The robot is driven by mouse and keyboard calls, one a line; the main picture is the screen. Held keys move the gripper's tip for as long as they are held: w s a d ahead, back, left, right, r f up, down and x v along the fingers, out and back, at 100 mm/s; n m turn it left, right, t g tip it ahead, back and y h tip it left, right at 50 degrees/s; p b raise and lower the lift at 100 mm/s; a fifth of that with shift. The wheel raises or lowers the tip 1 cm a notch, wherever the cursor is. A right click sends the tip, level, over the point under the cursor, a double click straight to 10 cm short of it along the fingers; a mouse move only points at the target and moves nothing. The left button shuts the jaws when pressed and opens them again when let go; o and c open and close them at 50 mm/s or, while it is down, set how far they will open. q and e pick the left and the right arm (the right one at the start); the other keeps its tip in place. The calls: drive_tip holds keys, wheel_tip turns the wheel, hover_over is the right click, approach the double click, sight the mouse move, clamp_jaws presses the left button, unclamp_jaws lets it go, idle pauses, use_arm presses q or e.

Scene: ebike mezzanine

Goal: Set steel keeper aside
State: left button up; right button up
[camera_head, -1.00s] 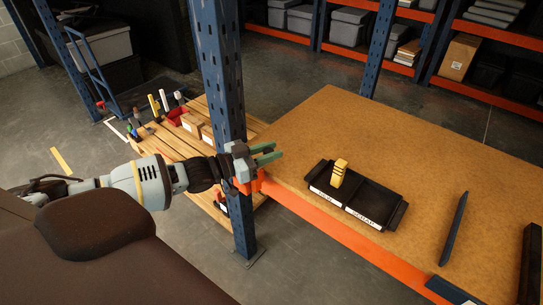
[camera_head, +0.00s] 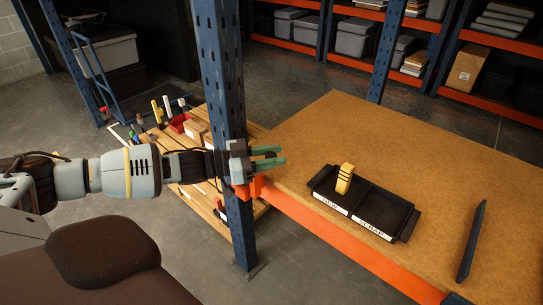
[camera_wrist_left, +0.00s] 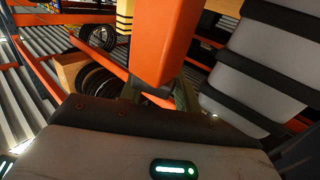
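My left gripper (camera_head: 270,158) is beside the blue rack upright, at the near left corner of the tan board. Its two green fingers are apart with nothing seen between them in the head view. In the left wrist view an orange part (camera_wrist_left: 165,40) stands close in front of the fingers; whether it touches them I cannot tell. I cannot identify the steel keeper for certain. A dark flat bar (camera_head: 471,242) lies on the board at the right. A black two-part tray (camera_head: 402,225) is marked NEW and SCRAP; a yellow block (camera_head: 344,179) stands in its NEW side. My right gripper is out of view.
The blue upright (camera_head: 220,75) stands right by my left wrist. An orange beam (camera_head: 330,245) runs along the board's (camera_head: 330,120) front edge. A slatted wooden bench (camera_head: 165,143) with tools and small boxes is behind my arm. The board's far part is clear.

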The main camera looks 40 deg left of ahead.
use_arm(q)
drive_tip(key=shift+o, duration=1.3)
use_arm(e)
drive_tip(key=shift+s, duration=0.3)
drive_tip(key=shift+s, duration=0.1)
use_arm(q)
drive_tip(key=shift+s+a+f, duration=0.1)
drive_tip(key=shift+s+a, duration=0.15)
drive_tip(key=v, duration=0.6)
drive_tip(key=shift+s+a, duration=0.3)
drive_tip(key=shift+s, duration=0.15)
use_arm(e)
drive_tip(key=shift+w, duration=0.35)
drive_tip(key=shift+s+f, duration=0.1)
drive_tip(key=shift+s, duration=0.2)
